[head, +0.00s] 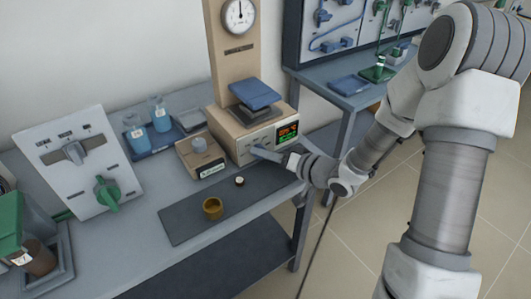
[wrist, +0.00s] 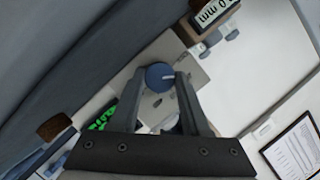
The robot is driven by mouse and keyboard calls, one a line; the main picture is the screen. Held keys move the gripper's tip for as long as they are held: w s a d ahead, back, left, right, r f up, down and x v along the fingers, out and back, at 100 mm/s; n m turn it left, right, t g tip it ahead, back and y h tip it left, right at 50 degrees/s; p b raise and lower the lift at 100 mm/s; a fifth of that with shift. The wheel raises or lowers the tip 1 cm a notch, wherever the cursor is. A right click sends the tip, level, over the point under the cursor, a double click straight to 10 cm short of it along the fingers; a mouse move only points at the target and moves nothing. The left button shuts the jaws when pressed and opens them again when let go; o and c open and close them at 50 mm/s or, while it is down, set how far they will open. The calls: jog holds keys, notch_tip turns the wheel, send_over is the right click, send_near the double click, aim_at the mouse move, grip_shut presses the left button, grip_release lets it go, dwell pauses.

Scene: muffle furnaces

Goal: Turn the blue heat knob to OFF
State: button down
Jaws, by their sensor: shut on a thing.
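The blue heat knob (wrist: 158,76) shows in the wrist view as a round cap with a pale pointer mark, on a light front panel. My gripper (head: 262,152) reaches the front of the beige furnace unit (head: 238,150) from the right in the head view. In the wrist view its two fingers stand on either side of the knob, shut on it. In the head view the gripper mostly hides the knob. The panel's setting marks are too small to read.
A brass cup (head: 213,208) and a small round piece (head: 239,181) lie on the dark mat (head: 185,223). A white panel with a green handle (head: 107,193) stands further left.

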jog(key=n+h+b, duration=0.1)
jog(key=n, duration=0.1)
jog(key=shift+s+a+n+t+h, duration=0.1)
jog(key=shift+a+n+t+h, duration=0.05)
jog(key=shift+n+t+h, duration=0.2)
jog(key=shift+n+t+h+b, duration=0.25)
jog(key=shift+n+h+b, duration=0.4)
jog(key=shift+n+b, duration=0.35)
jog(key=shift+r, duration=0.1)
jog(key=c, duration=0.7)
grip_release()
jog(key=shift+o, duration=0.2)
jog(key=shift+s+r, duration=0.1)
